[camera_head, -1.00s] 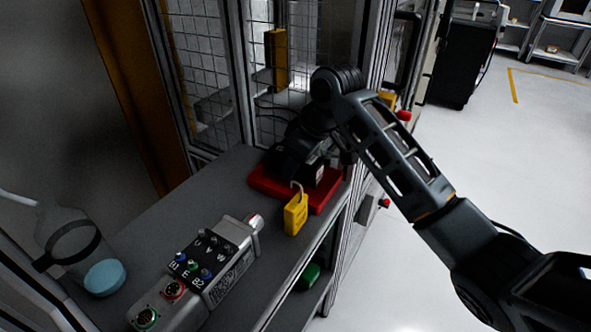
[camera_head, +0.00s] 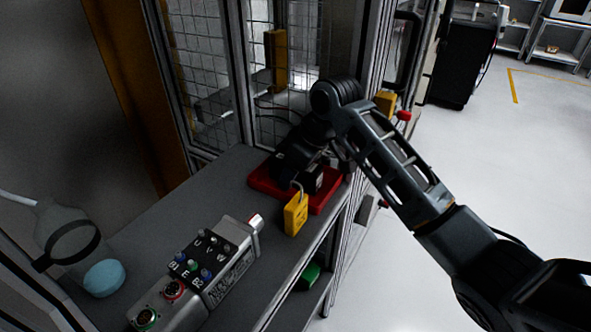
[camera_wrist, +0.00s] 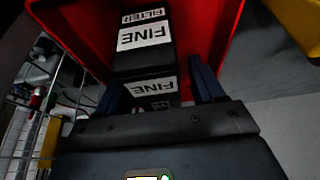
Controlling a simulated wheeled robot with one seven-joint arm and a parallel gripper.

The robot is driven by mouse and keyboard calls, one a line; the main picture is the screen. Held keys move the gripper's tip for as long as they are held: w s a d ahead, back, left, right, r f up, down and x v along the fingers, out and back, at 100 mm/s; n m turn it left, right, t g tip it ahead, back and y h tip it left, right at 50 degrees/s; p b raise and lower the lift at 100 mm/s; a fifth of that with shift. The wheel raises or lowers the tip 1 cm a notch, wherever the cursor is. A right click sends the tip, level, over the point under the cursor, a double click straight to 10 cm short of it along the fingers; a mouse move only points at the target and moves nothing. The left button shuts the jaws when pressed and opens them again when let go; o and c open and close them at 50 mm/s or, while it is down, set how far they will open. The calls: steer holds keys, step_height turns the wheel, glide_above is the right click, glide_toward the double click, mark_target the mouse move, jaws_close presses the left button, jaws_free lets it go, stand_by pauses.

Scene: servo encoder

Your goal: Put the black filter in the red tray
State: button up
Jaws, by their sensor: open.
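The black filter (camera_wrist: 145,33), with white FINE labels, is in the red tray (camera_wrist: 85,35) in the wrist view. A lower black face with another FINE label shows between my fingers; I cannot tell if it is the same filter. My gripper (camera_wrist: 155,80) is open, with one dark blue finger on each side of that lower face. In the head view, the red tray (camera_head: 328,200) sits on the grey bench, and my gripper (camera_head: 302,165) is over it, hiding much of its contents.
A yellow padlock (camera_head: 295,214) stands at the tray's near edge. A mesh cage wall (camera_head: 205,90) rises behind. A green object (camera_head: 309,276) is on the lower shelf.

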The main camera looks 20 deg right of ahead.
steer(key=v, duration=1.2)
steer(key=shift+r+p, duration=0.1)
steer(key=shift+p, duration=0.25)
